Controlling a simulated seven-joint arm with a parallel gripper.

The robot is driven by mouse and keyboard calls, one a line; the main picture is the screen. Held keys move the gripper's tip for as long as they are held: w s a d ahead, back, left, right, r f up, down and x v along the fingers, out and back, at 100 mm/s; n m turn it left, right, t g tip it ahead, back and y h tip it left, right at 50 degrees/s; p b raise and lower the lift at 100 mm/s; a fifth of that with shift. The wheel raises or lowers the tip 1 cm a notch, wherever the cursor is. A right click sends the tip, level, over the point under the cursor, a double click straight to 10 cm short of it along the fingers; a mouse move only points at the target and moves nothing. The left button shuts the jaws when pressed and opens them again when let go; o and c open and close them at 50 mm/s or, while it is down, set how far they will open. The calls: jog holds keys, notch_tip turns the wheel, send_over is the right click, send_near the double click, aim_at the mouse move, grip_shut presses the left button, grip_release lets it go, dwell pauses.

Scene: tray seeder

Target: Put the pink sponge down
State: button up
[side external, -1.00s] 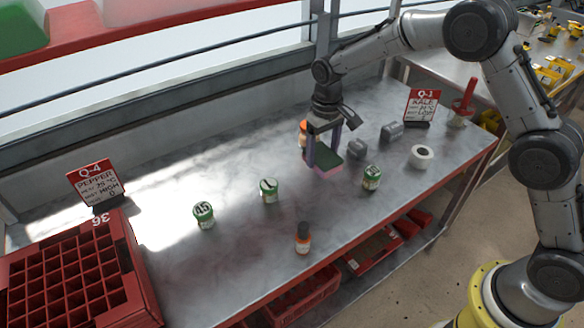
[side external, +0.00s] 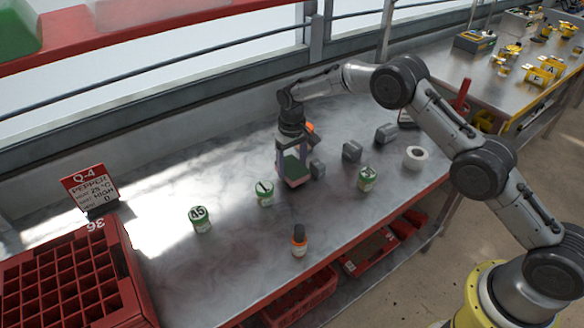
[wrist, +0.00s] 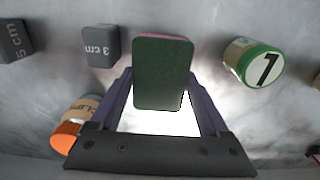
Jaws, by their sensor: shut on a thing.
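The pink sponge (side external: 295,181) has a dark green top face and a pink body below. My gripper (side external: 293,163) is shut on it, with a finger on either side. In the side view the sponge is low, close to the metal bench; I cannot tell whether it touches. In the wrist view the green face of the sponge (wrist: 162,75) fills the space between the purple fingers of my gripper (wrist: 160,100), and a pink edge shows at its far end.
A green-lidded jar marked 1 (side external: 265,193) stands just left of the sponge. Grey blocks (side external: 352,151) and an orange-capped bottle (wrist: 66,136) are close by. A red crate (side external: 122,262) stands front left.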

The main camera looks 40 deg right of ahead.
jog(key=shift+f, duration=0.65)
jog(key=shift+f, duration=0.1)
jog(key=o, duration=1.2)
jog(key=shift+f, duration=0.1)
jog(key=shift+c, duration=0.2)
